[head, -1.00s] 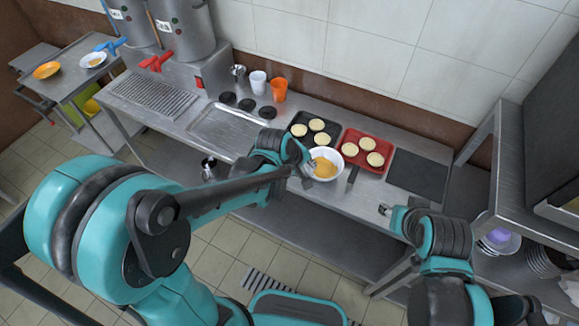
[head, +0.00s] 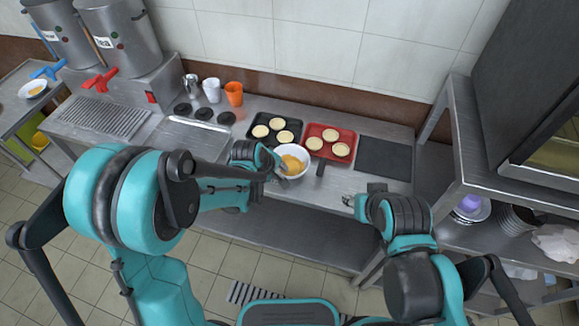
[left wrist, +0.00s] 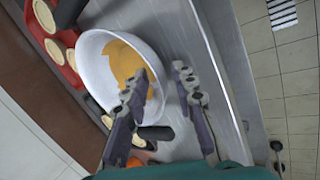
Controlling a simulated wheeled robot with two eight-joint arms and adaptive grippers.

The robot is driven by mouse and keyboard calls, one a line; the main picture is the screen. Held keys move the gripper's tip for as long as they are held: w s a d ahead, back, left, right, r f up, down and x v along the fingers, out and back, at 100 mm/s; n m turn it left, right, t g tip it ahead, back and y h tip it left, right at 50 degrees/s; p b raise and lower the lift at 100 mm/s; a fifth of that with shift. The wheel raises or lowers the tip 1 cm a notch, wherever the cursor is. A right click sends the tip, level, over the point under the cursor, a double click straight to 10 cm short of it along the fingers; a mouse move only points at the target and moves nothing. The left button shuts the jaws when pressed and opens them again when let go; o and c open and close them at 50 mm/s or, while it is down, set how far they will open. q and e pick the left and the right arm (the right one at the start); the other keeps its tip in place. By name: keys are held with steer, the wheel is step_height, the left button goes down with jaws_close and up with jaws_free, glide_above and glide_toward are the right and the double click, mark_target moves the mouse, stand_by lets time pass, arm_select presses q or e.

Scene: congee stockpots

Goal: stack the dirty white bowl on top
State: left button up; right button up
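The dirty white bowl (head: 299,174) has orange-yellow residue inside. In the left wrist view the bowl (left wrist: 96,72) fills the upper left. My left gripper (head: 277,173) is at its left side. In the left wrist view its fingers (left wrist: 158,88) are apart, one over the bowl's inside and one outside the near rim. Contact cannot be told. My right gripper (head: 350,200) is near the counter's front edge, right of the bowl; its opening is too small to tell. White dishes with a purple item (head: 470,205) stand on the right shelf.
A black tray (head: 262,143) and a red tray (head: 324,151) hold pale round cakes. A dark mat (head: 385,159) lies to their right. Cups, including an orange one (head: 234,93), and stockpots (head: 120,45) stand left. A dark stack (head: 517,218) sits on the right shelf.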

arm_select(q)
jaws_close()
steer(key=shift+r, duration=0.1)
steer(key=shift+r, duration=0.2)
step_height(320, 180, up, 4)
steer(key=shift+f+p, duration=0.1)
steer(key=shift+p, duration=0.9)
steer(key=s+d+r+p, duration=0.1)
steer(key=s+d+r, duration=0.1)
steer(key=d, duration=0.3)
steer(key=s+d+r+p, duration=0.1)
steer(key=s+d+r, duration=0.2)
steer(key=d+r, duration=0.1)
steer(key=shift+s+d+r, duration=0.25)
steer(key=shift+d, duration=0.45)
